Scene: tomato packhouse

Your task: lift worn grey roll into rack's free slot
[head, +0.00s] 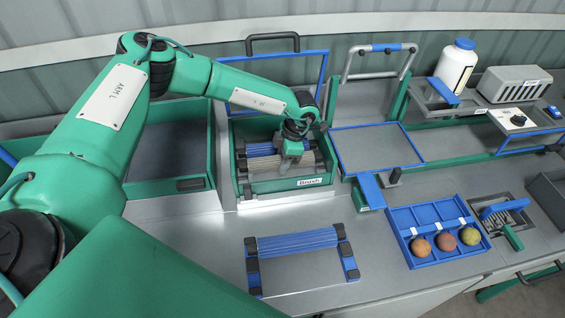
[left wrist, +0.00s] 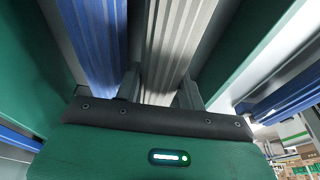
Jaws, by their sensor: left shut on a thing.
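The worn grey roll (head: 262,168) lies in the green brush box (head: 285,187), beside a blue roll (head: 260,149). My left gripper (head: 288,166) reaches down into the box and is shut on the grey roll. In the left wrist view the ribbed grey roll (left wrist: 172,50) runs between the two fingers (left wrist: 160,92), with a blue roll (left wrist: 96,42) to its left. The rack (head: 351,266) stands on the bench in front of the box. My right gripper is not in view.
A raised blue-edged lid (head: 325,82) stands behind the box. A blue tray (head: 405,218) with three round fruits is right of the rack. A green-edged bin (head: 168,150) lies left of the box. Bare bench (head: 205,232) lies left of the rack.

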